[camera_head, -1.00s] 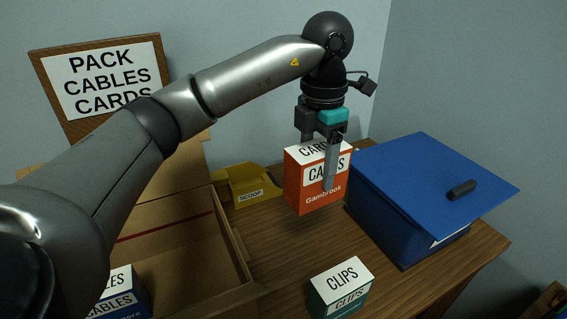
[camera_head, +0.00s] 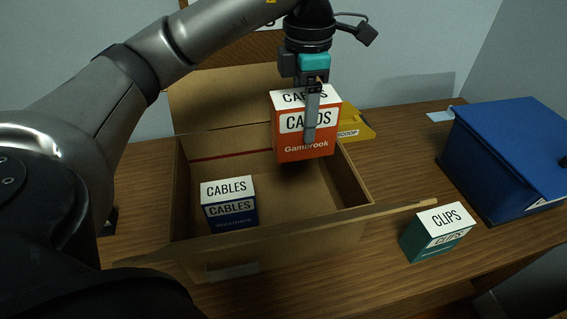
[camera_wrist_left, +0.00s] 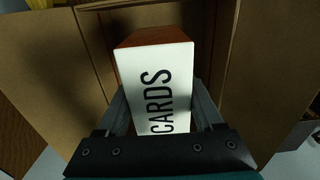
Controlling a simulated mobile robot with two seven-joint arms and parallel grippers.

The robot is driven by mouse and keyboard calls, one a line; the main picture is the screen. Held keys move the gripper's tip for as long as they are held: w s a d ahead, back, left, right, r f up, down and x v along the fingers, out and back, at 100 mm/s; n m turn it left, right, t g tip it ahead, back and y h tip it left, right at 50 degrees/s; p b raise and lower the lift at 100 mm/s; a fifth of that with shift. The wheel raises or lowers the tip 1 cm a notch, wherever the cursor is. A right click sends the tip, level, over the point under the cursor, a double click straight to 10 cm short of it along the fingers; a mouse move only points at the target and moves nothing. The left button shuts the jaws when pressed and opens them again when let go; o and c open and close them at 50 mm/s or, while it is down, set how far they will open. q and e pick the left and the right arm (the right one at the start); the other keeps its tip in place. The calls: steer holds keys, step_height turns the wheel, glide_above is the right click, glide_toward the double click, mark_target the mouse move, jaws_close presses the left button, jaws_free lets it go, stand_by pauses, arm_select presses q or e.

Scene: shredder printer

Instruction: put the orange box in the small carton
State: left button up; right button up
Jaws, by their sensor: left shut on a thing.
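The orange box (camera_head: 300,150), with a white top and a CARDS label, hangs upright in my left gripper (camera_head: 312,125). The gripper is shut on it, with one finger across its front face. In the left wrist view the box (camera_wrist_left: 155,85) sits between both fingers, with the carton around it below. The small carton (camera_head: 235,262) stands open on the table, its flaps spread out. The orange box is over the right back part of the carton, and its lower end overlaps the opening. I cannot tell exactly how high it is. My right gripper is not in view.
A blue CABLES box (camera_head: 230,205) stands inside the carton at the left front. A teal CLIPS box (camera_head: 436,232) stands on the table right of the carton. A large blue lidded box (camera_head: 500,160) is at the far right.

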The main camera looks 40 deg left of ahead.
mark_target(302, 148)
arm_select(q)
step_height(302, 148, down, 8)
steer(key=shift+r+b, duration=0.25)
steer(key=shift+b, duration=0.9)
steer(key=shift+f+b, duration=1.65)
steer(key=shift+f, duration=4)
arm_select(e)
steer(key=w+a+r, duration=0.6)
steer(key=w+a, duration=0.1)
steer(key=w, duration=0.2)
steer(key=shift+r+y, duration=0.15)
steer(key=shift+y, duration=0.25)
arm_select(q)
steer(key=shift+f, duration=0.1)
steer(key=shift+f, duration=0.1)
steer(key=o, duration=1.5)
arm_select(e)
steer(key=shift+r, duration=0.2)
